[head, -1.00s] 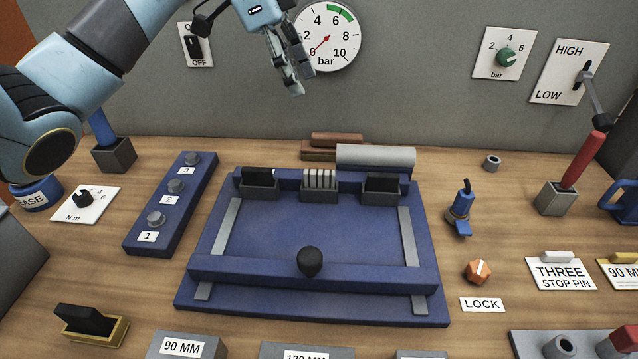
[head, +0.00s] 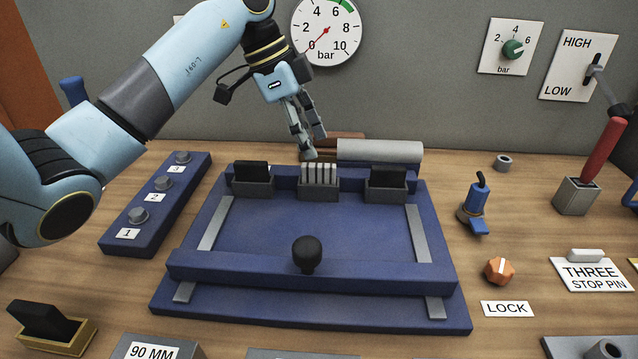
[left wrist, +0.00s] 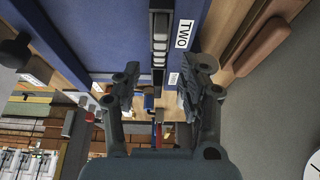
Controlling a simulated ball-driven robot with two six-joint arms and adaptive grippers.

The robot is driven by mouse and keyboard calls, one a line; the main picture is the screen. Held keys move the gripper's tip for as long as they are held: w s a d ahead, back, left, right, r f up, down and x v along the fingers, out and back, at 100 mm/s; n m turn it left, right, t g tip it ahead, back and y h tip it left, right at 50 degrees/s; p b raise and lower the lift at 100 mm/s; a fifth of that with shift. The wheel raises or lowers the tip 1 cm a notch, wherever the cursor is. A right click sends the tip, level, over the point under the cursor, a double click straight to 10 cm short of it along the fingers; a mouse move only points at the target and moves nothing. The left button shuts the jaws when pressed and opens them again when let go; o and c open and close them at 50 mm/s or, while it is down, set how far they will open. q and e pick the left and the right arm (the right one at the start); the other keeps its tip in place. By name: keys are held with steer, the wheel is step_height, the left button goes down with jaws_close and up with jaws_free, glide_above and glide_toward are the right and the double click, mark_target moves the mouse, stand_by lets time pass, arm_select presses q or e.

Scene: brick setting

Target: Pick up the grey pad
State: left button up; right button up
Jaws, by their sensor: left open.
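The grey pad (head: 319,174) looks pale and ribbed and stands upright in the middle grey holder (head: 318,193) on the blue fixture's back rail. My left gripper (head: 311,145) points down just above and behind this pad, fingers apart and empty. In the left wrist view the open fingers (left wrist: 165,72) frame the lower end of the pad's row, and the ribbed pad (left wrist: 159,42) lies between and ahead of them, next to a label reading TWO (left wrist: 184,34). No contact shows. My right gripper is in neither view.
Black pads stand in holders left (head: 252,171) and right (head: 388,177) of it. A grey roll (head: 380,151) lies behind the rail at right. The fixture's bar with a black knob (head: 306,252) is in front. The blue plate between is clear.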

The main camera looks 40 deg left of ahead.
mark_target(318, 165)
arm_select(q)
steer(key=x, duration=0.6)
steer(key=shift+s+a+f, duration=0.1)
steer(key=shift+a, duration=0.1)
steer(key=shift+c, duration=0.4)
jaws_close()
